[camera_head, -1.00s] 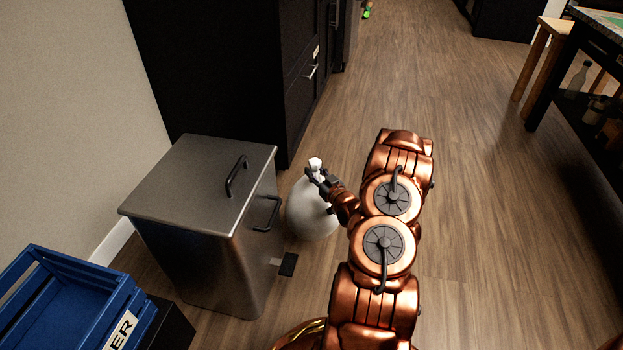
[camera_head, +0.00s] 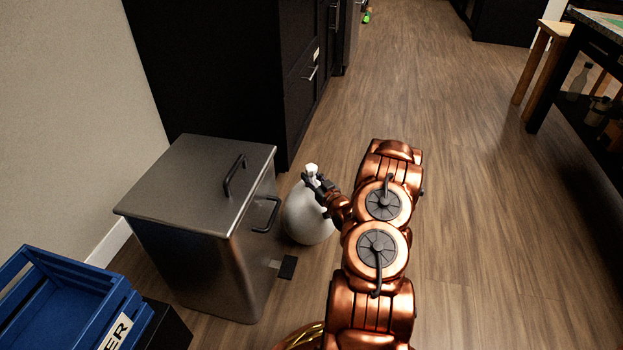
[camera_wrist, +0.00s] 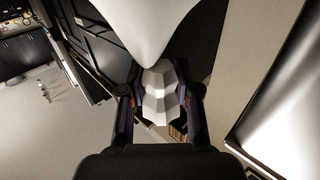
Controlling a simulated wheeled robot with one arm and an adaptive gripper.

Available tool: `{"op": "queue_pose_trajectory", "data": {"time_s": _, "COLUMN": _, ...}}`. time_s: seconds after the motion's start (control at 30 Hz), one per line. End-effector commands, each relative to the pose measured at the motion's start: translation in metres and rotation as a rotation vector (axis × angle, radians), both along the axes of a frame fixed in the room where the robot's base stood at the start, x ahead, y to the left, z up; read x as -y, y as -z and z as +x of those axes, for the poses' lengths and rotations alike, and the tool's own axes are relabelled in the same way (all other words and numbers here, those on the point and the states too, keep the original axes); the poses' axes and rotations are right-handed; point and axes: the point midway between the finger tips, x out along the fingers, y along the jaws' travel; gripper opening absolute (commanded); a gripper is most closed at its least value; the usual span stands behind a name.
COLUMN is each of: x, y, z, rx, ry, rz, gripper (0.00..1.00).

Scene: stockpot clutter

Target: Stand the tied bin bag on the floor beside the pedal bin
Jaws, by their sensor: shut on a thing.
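The tied bin bag (camera_head: 307,219) is white and round, with a knotted top (camera_head: 312,169), and stands upright beside the pedal bin. I cannot tell for sure whether its base touches the floor. The pedal bin (camera_head: 205,185) is a steel box with a closed lid and a black pedal, just left of the bag with a small gap. My gripper (camera_head: 318,184) is shut on the bag's knotted neck. In the wrist view my gripper (camera_wrist: 160,105) has a finger on each side of the pale, folded neck (camera_wrist: 158,90), with the bag body (camera_wrist: 150,25) beyond it.
A blue crate (camera_head: 65,300) sits at the lower left by the bin. Dark cabinets (camera_head: 225,75) stand behind the bin and bag. A table (camera_head: 575,75) with a wooden stool (camera_head: 540,70) is at the right. The wooden floor (camera_head: 480,200) between is clear.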

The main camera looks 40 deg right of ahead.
Motion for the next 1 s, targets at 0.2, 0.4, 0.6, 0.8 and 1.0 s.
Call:
{"op": "queue_pose_trajectory", "data": {"time_s": 0.2, "x": 0.000, "y": 0.001, "z": 0.000, "rx": 0.001, "ry": 0.000, "rz": 0.000, "gripper": 0.00}}
{"op": "queue_pose_trajectory", "data": {"time_s": 0.4, "x": 0.000, "y": 0.002, "z": 0.000, "rx": 0.000, "ry": 0.000, "rz": 0.000, "gripper": 0.50}}
{"op": "queue_pose_trajectory", "data": {"time_s": 0.6, "x": 0.000, "y": 0.002, "z": 0.000, "rx": 0.000, "ry": 0.000, "rz": 0.001, "gripper": 0.57}}
{"op": "queue_pose_trajectory", "data": {"time_s": 0.8, "x": 0.000, "y": 0.002, "z": 0.000, "rx": 0.000, "ry": 0.000, "rz": 0.001, "gripper": 0.57}}
{"op": "queue_pose_trajectory", "data": {"time_s": 1.0, "x": -0.001, "y": -0.001, "z": -0.012, "rx": -0.002, "ry": 0.002, "rz": 0.004, "gripper": 0.57}}
